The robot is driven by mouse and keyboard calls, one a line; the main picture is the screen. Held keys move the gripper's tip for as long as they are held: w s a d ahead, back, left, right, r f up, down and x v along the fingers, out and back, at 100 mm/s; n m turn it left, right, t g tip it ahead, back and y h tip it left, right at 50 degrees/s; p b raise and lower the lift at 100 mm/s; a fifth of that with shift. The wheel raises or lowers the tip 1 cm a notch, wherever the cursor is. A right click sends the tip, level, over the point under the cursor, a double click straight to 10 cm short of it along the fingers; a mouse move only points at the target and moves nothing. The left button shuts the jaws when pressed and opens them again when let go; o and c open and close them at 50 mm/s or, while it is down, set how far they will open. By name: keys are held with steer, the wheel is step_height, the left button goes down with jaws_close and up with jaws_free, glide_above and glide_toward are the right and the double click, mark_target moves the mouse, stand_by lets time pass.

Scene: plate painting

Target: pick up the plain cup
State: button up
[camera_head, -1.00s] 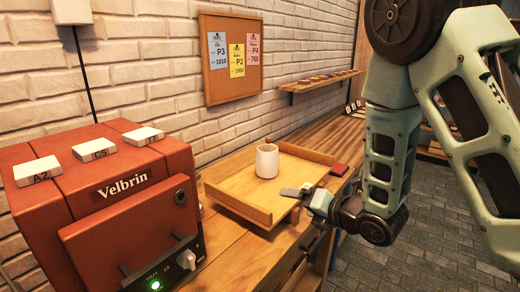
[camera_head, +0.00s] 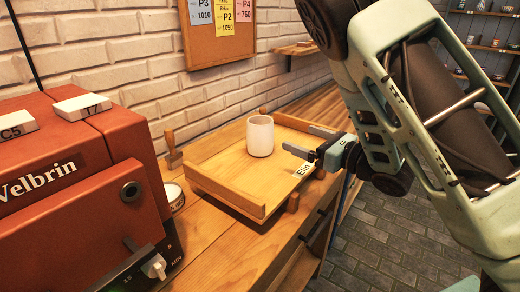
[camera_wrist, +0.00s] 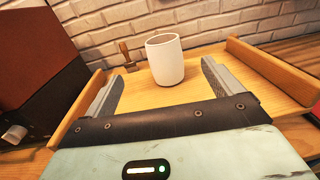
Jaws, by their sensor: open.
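The plain cup (camera_head: 260,136) is white and stands upright on the wooden tray (camera_head: 225,190). It also shows in the wrist view (camera_wrist: 165,60), ahead of my gripper and roughly between the lines of its two fingers. My gripper (camera_head: 304,140) is open and empty, to the right of the cup in the head view, with its fingers over the tray. In the wrist view the fingers (camera_wrist: 160,88) are spread wide, and the cup stands beyond them, apart from them.
A red Velbrin kiln (camera_head: 75,180) with white tiles on top stands at left. A wooden-handled stamp (camera_head: 173,150) and a small round tin (camera_head: 174,196) stand between it and the tray. The tray has raised wooden sides. A brick wall with a notice board (camera_head: 215,60) is behind.

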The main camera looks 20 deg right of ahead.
steer(key=shift+w+a+f+b, duration=0.15)
steer(key=shift+a+f+b, duration=0.1)
steer(key=shift+b, duration=0.3)
steer(key=p, duration=0.3)
glide_toward(252, 119)
steer(key=shift+p+x, duration=0.7)
steer(key=shift+x, duration=2.75)
steer(key=c, duration=1.6)
steer(key=shift+o, duration=0.2)
